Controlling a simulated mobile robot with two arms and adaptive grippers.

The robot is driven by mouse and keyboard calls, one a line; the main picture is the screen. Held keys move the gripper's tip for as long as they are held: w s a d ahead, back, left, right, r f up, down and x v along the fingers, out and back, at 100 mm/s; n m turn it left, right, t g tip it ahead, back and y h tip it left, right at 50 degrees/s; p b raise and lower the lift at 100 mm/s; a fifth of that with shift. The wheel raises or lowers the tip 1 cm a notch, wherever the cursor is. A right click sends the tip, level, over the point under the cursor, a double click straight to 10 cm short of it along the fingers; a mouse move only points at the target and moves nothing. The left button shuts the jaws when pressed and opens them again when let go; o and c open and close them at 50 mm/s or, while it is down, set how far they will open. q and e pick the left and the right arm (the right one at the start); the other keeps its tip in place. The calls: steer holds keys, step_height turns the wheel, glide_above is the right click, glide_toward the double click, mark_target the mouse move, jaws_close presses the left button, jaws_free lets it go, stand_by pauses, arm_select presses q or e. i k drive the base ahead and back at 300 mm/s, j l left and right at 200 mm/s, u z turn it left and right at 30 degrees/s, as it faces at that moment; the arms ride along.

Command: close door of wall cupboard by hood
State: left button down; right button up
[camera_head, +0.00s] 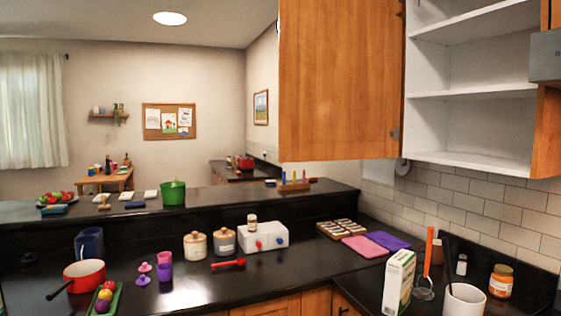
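The wall cupboard (470,97) is at the upper right, with bare white shelves showing inside. Its wooden door (341,80) stands wide open, swung out to the left of the opening, with a hinge visible low on its right edge. A grey piece of the hood (546,56) shows at the right edge, beside the cupboard. Neither of my grippers is in view.
A red pan (85,275) stands at the left. The air before the door looks clear.

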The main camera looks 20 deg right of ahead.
mark_target(339, 68)
steer(key=i+j+z, duration=0.1)
steer(key=i+z, duration=0.3)
steer(key=i+j+z, duration=0.35)
steer(key=i+l, duration=0.05)
steer(key=l, duration=0.05)
